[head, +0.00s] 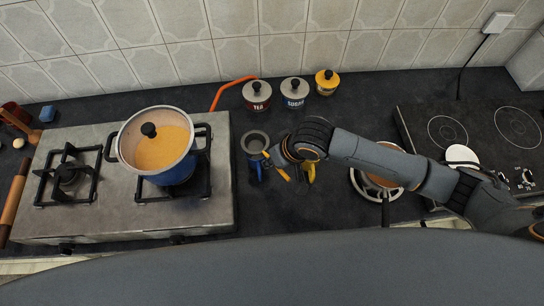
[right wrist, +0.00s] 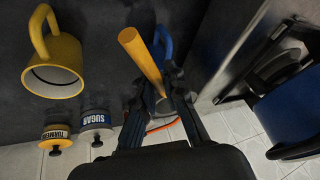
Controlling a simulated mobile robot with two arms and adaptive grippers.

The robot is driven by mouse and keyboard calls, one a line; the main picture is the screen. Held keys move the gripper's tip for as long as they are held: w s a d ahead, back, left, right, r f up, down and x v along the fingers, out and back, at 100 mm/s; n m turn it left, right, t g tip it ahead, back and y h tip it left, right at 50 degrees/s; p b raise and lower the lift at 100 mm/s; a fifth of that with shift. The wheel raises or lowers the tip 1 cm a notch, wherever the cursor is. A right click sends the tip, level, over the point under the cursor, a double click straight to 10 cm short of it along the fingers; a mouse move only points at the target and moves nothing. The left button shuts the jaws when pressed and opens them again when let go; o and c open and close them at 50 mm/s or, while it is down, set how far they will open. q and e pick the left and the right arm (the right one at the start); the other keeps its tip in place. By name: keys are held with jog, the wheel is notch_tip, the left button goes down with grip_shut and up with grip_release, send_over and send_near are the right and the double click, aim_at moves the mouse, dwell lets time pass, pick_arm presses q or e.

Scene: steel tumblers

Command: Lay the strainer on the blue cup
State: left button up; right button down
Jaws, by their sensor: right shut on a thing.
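My right gripper (head: 274,165) is shut on the strainer's orange handle (right wrist: 138,52). The strainer's grey round head (head: 255,142) shows over the mouth of the blue cup (head: 256,168). I cannot tell whether it touches the rim. In the right wrist view my right gripper (right wrist: 155,92) has the handle between its fingers, and the blue cup's handle (right wrist: 162,42) shows just behind. The cup's body is mostly hidden there. My left gripper is not in view.
A yellow cup (right wrist: 55,72) stands right of the blue cup, close by my gripper. A lidded pot (head: 163,148) sits on the stove at left. Tea (head: 256,95), sugar (head: 294,92) and turmeric (head: 326,82) canisters stand behind. A round pan (head: 358,184) is under my right arm.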

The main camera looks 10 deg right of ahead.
jog(key=shift+f, duration=0.15)
dwell(0.5)
jog(key=shift+p, duration=0.5)
dwell(0.4)
jog(key=shift+p, duration=0.5)
jog(key=shift+f+b, duration=0.85)
jog(key=shift+f, duration=1.05)
jog(key=c, duration=1.3)
grip_release()
